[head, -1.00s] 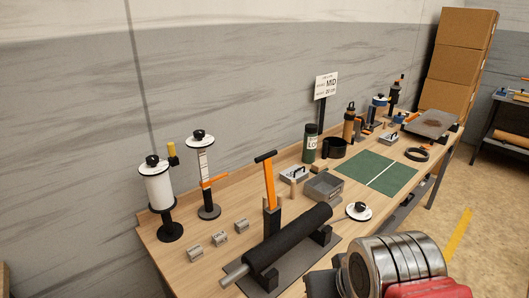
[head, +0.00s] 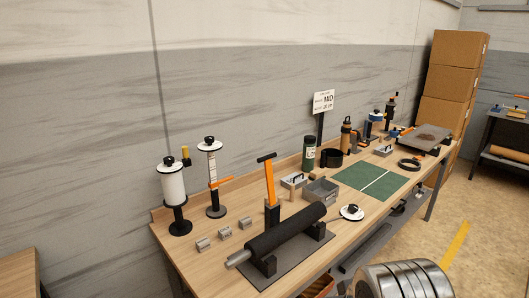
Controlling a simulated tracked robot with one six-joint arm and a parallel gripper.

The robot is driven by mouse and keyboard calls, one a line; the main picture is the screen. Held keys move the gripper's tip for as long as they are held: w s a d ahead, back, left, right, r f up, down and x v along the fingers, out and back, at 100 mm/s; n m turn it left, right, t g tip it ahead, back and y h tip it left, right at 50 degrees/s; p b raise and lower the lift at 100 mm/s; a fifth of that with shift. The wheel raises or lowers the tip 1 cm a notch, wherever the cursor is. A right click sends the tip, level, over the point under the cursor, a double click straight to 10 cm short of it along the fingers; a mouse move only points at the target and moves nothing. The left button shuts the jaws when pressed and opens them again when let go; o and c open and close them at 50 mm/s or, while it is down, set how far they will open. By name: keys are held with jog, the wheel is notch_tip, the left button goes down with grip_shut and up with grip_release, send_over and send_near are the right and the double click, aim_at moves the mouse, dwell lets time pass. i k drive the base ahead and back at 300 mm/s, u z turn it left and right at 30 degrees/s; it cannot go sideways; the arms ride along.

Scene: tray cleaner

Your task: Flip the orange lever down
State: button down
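The orange lever (head: 270,184) stands upright on a black post, with a black crossbar handle at its top. It rises behind the black roller (head: 286,231), which rests on black supports on a grey base plate (head: 262,276) near the front of the workbench. A metallic ribbed part of my arm shows at the bottom right edge. My gripper is not in view.
The wooden workbench (head: 215,262) runs along the wall. A white spool stand (head: 174,193), small grey blocks (head: 224,233), a grey bin (head: 321,191) and a green mat (head: 350,178) are on it. Cardboard boxes (head: 455,65) stand at the far right. Open floor lies at right.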

aim_at(267, 159)
jog(key=z, duration=1.7)
jog(key=i, duration=2.05)
jog(key=u, duration=0.5)
